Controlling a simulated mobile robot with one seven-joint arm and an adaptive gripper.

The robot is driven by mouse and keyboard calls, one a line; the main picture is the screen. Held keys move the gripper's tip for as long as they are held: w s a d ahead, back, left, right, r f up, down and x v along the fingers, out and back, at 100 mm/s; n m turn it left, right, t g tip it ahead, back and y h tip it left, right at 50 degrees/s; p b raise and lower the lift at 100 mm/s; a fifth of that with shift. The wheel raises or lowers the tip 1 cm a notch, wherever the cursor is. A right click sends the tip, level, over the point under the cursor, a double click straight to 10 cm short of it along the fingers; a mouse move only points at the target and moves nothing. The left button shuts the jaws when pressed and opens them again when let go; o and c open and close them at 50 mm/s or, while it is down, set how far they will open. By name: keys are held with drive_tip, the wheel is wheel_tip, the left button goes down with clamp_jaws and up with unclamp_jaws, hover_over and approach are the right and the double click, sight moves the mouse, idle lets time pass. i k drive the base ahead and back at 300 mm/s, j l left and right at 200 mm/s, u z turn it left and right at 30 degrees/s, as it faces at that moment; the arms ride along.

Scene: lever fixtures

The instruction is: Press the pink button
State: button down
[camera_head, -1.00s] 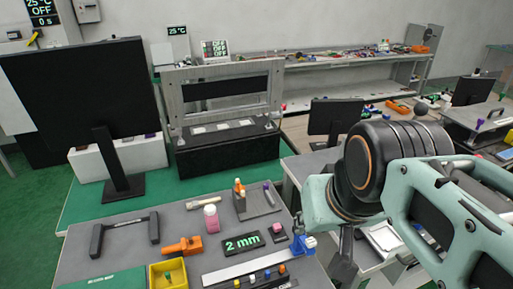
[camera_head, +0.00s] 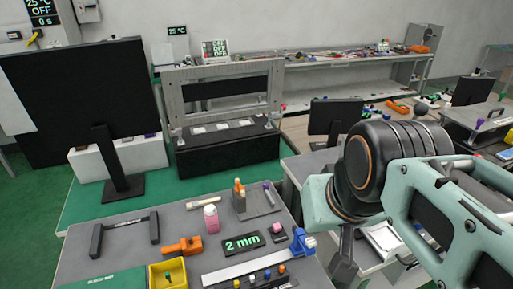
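A small dark block with a pink button (camera_head: 278,230) on top sits on the grey table, just right of the green "2 mm" display (camera_head: 244,242). A pink and white cylinder (camera_head: 211,217) stands farther left. My arm comes in from the right, and its wrist is right of and above the pink button in the picture. The dark part below the wrist seems to be my gripper (camera_head: 344,262), apart from the button and to its right. Its fingers are too unclear to tell whether they are open.
A blue and white clamp on a rail (camera_head: 300,242) stands close right of the button. A row of coloured knobs (camera_head: 268,275) is in front. A grey holder with upright pieces (camera_head: 258,205) is behind. An orange part (camera_head: 183,246), yellow bin (camera_head: 168,275) and dark handle (camera_head: 125,228) are left.

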sight(277, 227)
drive_tip(key=i+l, duration=0.1)
drive_tip(key=l, duration=0.35)
drive_tip(key=i+l, duration=0.1)
drive_tip(key=l, duration=0.3)
drive_tip(key=i+l, duration=0.1)
drive_tip(key=l, duration=0.35)
drive_tip(key=u, duration=1.75)
drive_tip(key=j, duration=0.15)
drive_tip(key=l, duration=0.15)
